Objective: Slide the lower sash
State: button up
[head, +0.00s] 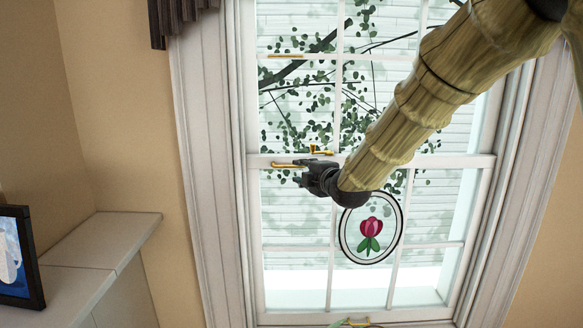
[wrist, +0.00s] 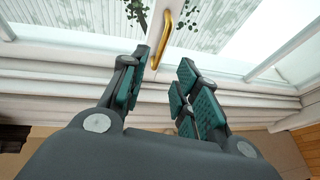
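The lower sash (head: 446,162) is a white framed window panel with glazing bars and a hanging oval tulip ornament (head: 370,228). Its top rail meets the upper sash near mid-window. A brass handle (head: 288,164) shows at this rail, just left of my gripper (head: 304,176). In the wrist view a curved brass handle (wrist: 181,28) on a white bar lies just beyond my fingertips. My gripper (wrist: 164,66) is open there, with teal pads apart and nothing between them. Whether any finger touches the handle cannot be told. My arm hides part of the right panes.
A brass latch (head: 320,150) sits on the meeting rail close above my gripper. Another brass piece (head: 352,322) shows at the window's bottom edge. A pale ledge (head: 100,240) and a dark-framed picture (head: 20,258) stand at left. A dark curtain edge (head: 172,18) hangs upper left.

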aim_at(290, 167)
jog(key=shift+p+x, duration=1.9)
jog(key=shift+x, duration=2.95)
jog(key=shift+f, duration=0.15)
grip_shut()
